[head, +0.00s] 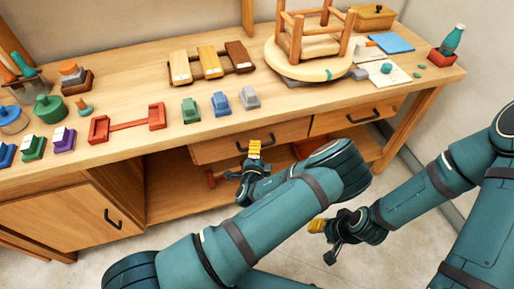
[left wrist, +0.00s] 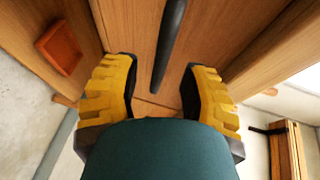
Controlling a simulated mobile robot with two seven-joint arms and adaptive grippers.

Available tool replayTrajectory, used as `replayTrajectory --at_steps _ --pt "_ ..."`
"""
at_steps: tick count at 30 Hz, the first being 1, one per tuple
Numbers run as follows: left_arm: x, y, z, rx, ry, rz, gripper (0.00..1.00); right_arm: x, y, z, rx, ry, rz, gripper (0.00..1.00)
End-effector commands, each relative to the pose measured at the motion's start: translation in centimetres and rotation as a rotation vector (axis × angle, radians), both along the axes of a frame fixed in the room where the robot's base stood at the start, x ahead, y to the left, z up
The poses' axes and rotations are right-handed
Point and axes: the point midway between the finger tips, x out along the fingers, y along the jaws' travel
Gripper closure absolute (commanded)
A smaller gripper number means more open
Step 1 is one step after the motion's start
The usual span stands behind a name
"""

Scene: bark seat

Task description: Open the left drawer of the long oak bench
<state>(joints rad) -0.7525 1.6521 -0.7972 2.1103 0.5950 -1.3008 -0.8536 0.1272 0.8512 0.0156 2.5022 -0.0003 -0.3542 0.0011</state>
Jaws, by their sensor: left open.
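The long oak bench (head: 140,130) runs across the head view. Its left drawer (head: 212,151) has a dark bar handle (head: 241,147) and looks shut. My left gripper (head: 254,152) is at this handle and partly covers it. In the left wrist view, the yellow fingers of the left gripper (left wrist: 158,92) are apart, with the dark handle (left wrist: 170,45) running between them. A gap shows on both sides, so the fingers are not closed on it. My right gripper (head: 322,236) hangs empty in front of the bench, to the right; its finger opening is unclear.
The right drawer (head: 335,121) with its own handle and a cabinet door (head: 65,217) at the lower left look shut. An open shelf lies under the drawers. An upturned stool (head: 310,40) and several blocks, tools and pots stand on the top. Floor is free at the right.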

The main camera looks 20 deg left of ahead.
Motion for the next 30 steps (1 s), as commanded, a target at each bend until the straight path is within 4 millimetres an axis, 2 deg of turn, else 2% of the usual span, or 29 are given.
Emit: replayTrajectory --at_steps 6,17,20,21,30 --pt "2.1 0.4 -0.4 -0.002 -0.001 0.0 0.57 0.1 0.0 -0.4 0.0 -0.002 -0.001 0.53" --pt "2.4 0.5 -0.5 -0.001 0.0 0.001 0.57 0.1 0.0 -0.4 0.0 -0.003 -0.001 0.53" --pt "2.4 0.5 -0.4 -0.001 0.0 0.001 0.85 0.1 0.0 -0.4 0.0 -0.002 -0.001 0.53" --pt "2.4 0.5 -0.4 -0.001 0.0 0.001 0.99 0.1 0.0 -0.4 0.0 -0.002 -0.001 0.53" --pt "2.3 0.5 -0.4 -0.001 0.0 0.0 1.0 0.1 0.0 -0.4 0.0 -0.002 -0.001 0.53"
